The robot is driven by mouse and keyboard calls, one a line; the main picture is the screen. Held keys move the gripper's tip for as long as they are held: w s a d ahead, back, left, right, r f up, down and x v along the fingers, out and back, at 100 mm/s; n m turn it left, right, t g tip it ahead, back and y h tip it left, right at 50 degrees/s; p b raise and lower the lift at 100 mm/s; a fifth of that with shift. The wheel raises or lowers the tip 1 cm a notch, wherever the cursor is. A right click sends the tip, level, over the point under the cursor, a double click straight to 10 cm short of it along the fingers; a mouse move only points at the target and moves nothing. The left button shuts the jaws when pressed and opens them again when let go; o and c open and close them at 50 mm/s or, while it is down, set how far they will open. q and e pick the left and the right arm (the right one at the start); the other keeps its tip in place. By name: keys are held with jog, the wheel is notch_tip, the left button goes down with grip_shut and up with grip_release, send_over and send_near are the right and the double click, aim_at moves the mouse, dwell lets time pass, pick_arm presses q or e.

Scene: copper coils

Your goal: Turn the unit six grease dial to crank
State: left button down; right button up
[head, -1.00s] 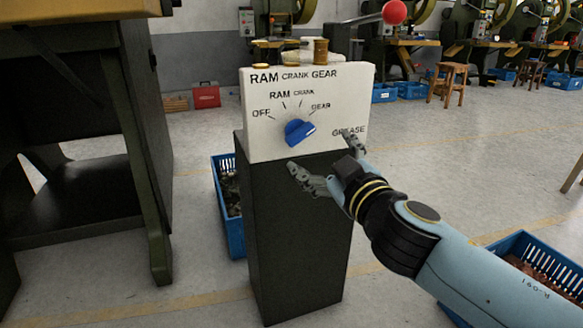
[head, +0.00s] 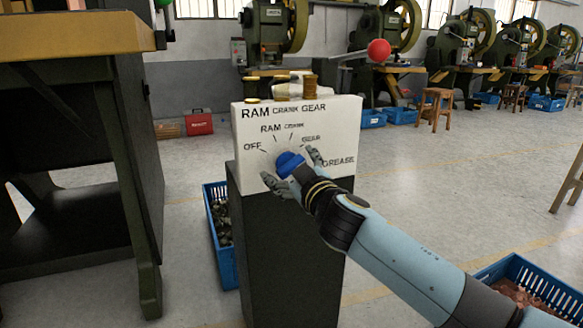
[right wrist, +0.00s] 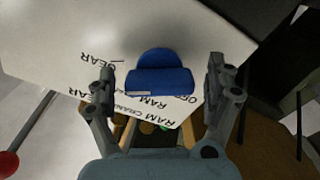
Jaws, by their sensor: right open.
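The blue dial (head: 287,162) is on the white panel (head: 247,121) of a dark pedestal, with OFF, RAM, CRANK, GEAR and GREASE lettered around it. My right gripper (head: 291,170) is in front of the dial, its fingers open on either side of it and partly hiding it. In the right wrist view the dial (right wrist: 160,80) sits between the two spread fingers of the gripper (right wrist: 160,85), with a gap on both sides. Which label the dial points to is hard to tell. My left gripper is not in view.
A blue crate (head: 222,265) stands left of the pedestal and another blue crate (head: 540,276) at lower right. Spools (head: 308,86) stand on the panel's top. A dark bench (head: 75,205) is close on the left.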

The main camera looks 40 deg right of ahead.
jog(key=c, duration=1.2)
jog(key=shift+o, duration=0.2)
jog(key=shift+n, duration=0.5)
jog(key=n, duration=0.3)
jog(key=shift+n+p, duration=0.45)
jog(key=shift+n, duration=0.75)
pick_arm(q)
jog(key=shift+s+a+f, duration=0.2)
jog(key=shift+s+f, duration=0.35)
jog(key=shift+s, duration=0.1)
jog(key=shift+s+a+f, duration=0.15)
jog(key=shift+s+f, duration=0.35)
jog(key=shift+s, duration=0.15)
pick_arm(e)
jog(key=shift+n, duration=0.7)
jog(key=o, duration=1.2)
jog(key=shift+c, duration=0.2)
